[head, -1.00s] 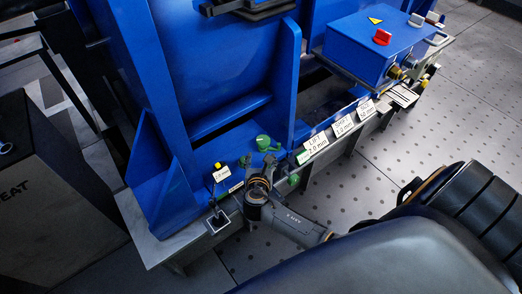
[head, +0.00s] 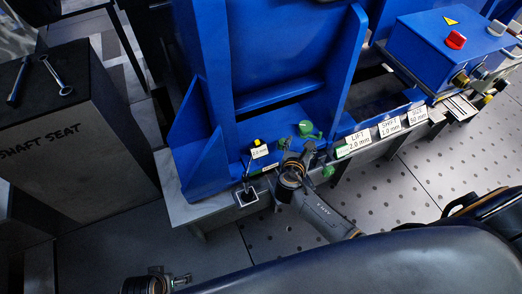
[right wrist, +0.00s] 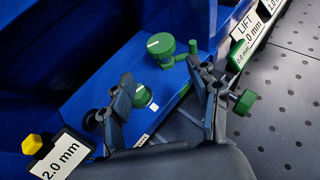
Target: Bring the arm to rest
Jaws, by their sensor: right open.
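My right gripper (head: 298,160) is at the front edge of the blue machine base, just in front of a green knob (head: 306,128). In the right wrist view my right gripper (right wrist: 165,105) has its two fingers spread wide, with nothing held between them. Beyond the fingers are an upper green knob (right wrist: 160,46) and a lower green knob (right wrist: 143,95) on the blue base. Another green knob (right wrist: 245,102) is just right of the right finger; I cannot tell if they touch. Part of my left arm's end (head: 160,281) shows at the bottom left; its fingers are unclear.
A blue box with a red knob (head: 456,40) stands at the right. Labels, including LIFT (head: 357,140), line the rail. A yellow-topped post (head: 257,145) is left of my right gripper. A dark cabinet marked SHAFT SEAT (head: 40,142) carries tools. Perforated floor lies in front.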

